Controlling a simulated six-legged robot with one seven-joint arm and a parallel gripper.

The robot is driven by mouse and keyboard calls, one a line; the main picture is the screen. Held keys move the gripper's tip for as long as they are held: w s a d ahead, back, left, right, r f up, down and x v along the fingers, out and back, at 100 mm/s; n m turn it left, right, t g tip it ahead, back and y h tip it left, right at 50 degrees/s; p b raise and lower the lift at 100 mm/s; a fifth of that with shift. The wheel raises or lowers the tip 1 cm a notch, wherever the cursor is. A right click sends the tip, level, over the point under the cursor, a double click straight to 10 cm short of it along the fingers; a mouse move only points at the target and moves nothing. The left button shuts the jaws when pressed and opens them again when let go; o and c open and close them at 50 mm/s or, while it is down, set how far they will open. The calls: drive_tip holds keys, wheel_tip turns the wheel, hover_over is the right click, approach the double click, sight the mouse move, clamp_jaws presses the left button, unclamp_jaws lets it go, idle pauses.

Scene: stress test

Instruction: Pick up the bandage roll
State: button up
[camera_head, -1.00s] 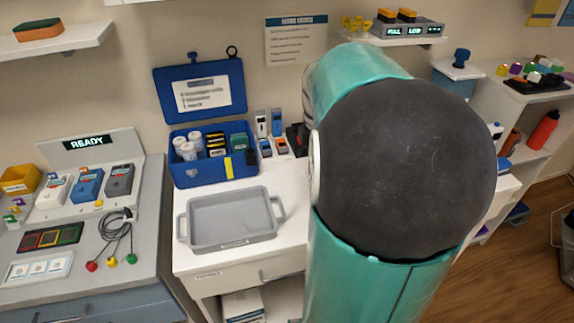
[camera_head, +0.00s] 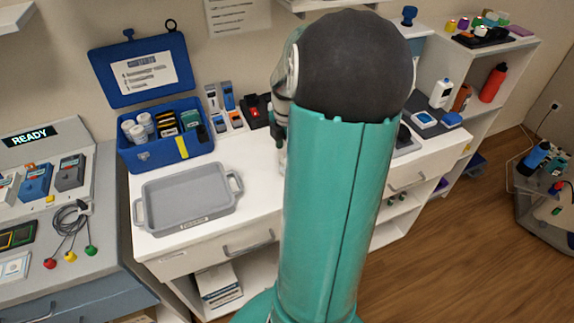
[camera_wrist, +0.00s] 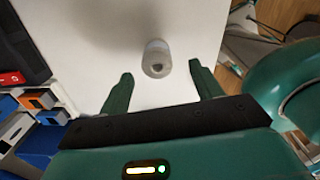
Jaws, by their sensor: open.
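The roll shows between and just beyond the fingertips, with white surface visible on both sides; I see no contact. In the head view my own arm hides most of the gripper; a dark green part of it (camera_head: 279,138) shows left of the arm above the counter. Several similar white rolls (camera_head: 137,128) stand in the open blue case (camera_head: 165,150).
A grey tray (camera_head: 188,222) lies on the white counter (camera_head: 262,195) left of my arm. Small blue and orange devices (camera_head: 226,105) stand behind it, and also show at left in the wrist view (camera_wrist: 36,98). A shelf with a red bottle (camera_head: 493,83) is at right.

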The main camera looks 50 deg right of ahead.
drive_tip(key=f, duration=0.5)
drive_tip(key=shift+w+d+f, duration=0.1)
drive_tip(key=shift+w+d, duration=0.05)
drive_tip(key=shift+w, duration=0.05)
drive_tip(key=c, duration=1.2)
drive_tip(key=shift+o, duration=0.2)
